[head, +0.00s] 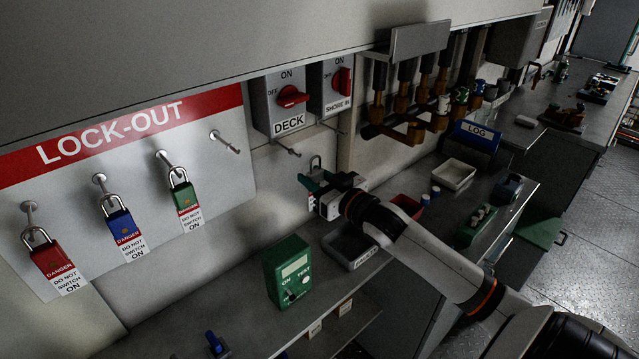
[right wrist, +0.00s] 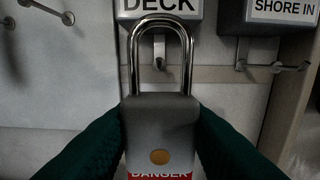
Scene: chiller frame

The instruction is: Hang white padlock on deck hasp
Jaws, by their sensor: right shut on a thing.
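The white padlock (right wrist: 160,120) is upright between the green fingers of my right gripper (right wrist: 160,140), its closed-looking steel shackle on top and a red DANGER tag below. In the head view, my right gripper (head: 320,188) is below and right of the DECK switch box (head: 285,103); the shackle (head: 316,163) shows above it, and the body is mostly hidden. The deck hasp (head: 287,149) sticks out under the DECK box. In the right wrist view, the hasp (right wrist: 159,62) appears through the shackle loop, behind it; whether they touch is unclear. My left gripper is out of view.
The SHORE IN box (head: 338,85) and its hasp (right wrist: 272,67) are to the right. The LOCK-OUT board (head: 130,150) holds red, blue and green padlocks and one empty peg (head: 225,142). A green tester (head: 288,270) and a grey bin (head: 350,248) stand on the bench below.

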